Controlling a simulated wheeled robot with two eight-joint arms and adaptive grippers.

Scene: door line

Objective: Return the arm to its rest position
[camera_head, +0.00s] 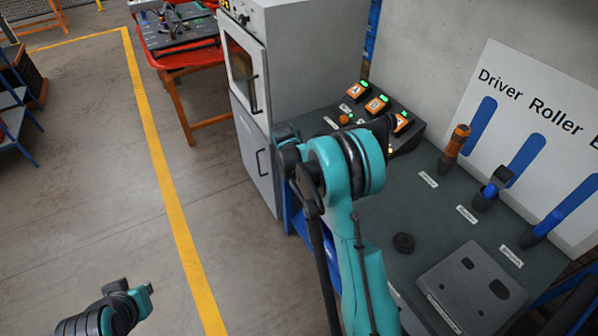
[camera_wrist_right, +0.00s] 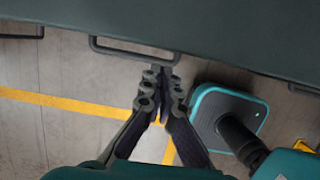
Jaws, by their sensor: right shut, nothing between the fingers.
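My right gripper (camera_wrist_right: 162,75) shows in the right wrist view. Its two dark fingers are closed together at the tips with nothing held. They appear over the floor, just short of the dark bench edge (camera_wrist_right: 220,45) and its handle (camera_wrist_right: 135,50). In the head view my teal right arm rises from the bottom over the left part of the workbench (camera_head: 385,225); I cannot make out its fingertips there. Part of my left arm shows at the bottom left of the head view, over the floor, but its fingers are not visible.
A button panel (camera_head: 408,140) with lit orange-and-green switches stands at the back of the bench, close behind my arm. Several tools, including an orange-handled driver (camera_head: 455,140), stand at the right. A grey cabinet (camera_head: 250,140) is at the left. Floor beside the yellow line (camera_head: 165,170) is clear.

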